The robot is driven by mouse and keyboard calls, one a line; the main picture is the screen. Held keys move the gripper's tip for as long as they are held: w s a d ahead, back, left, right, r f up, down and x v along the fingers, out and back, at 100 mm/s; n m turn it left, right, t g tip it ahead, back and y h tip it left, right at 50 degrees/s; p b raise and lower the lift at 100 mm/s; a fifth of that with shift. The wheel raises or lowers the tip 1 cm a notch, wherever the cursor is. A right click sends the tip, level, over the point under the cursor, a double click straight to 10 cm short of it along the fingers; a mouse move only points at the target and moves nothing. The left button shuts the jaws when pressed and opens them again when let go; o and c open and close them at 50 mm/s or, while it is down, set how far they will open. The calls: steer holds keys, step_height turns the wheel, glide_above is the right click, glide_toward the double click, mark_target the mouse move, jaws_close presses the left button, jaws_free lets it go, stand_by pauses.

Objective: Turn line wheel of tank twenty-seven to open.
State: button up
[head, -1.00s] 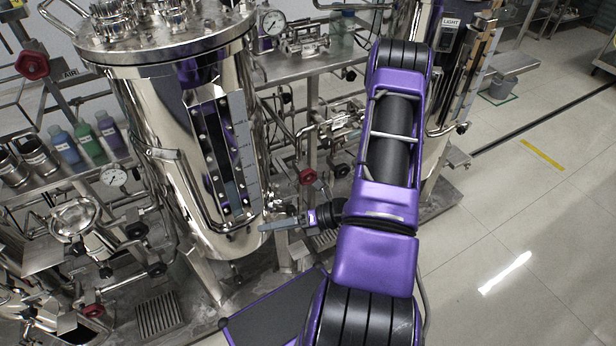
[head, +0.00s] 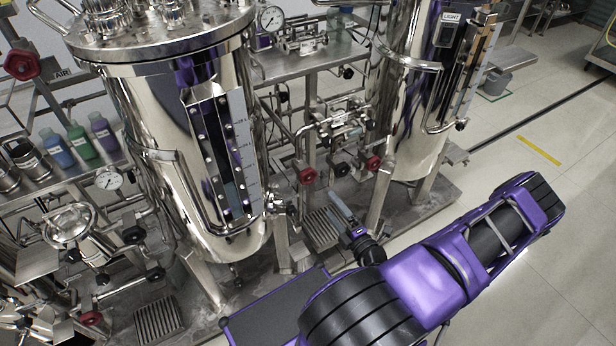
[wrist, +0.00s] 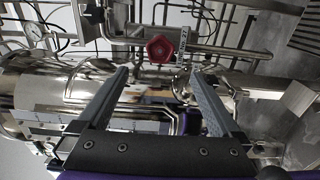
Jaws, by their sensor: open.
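A red wheel (wrist: 160,48) on a steel pipe shows in the wrist view, beyond and between the fingertips. In the head view my gripper (head: 339,205) reaches low between two steel tanks. Two red wheels show near it there, one by the left tank (head: 307,175) and one by the right tank (head: 373,162). I cannot tell which of them the wrist view shows.
The left tank (head: 150,130) and right tank (head: 422,110) flank a skid of pipes and gauges. Another red wheel (head: 22,64) is at upper left, and one (head: 91,319) at lower left. Bottles (head: 80,138) stand on a left shelf.

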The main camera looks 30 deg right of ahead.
mark_target(309, 178)
steer(key=w, duration=0.4)
steer(key=w+b, duration=0.1)
steer(key=w, duration=0.9)
steer(key=shift+w+d, duration=0.25)
steer(key=shift+d, duration=0.15)
steer(key=c, duration=1.3)
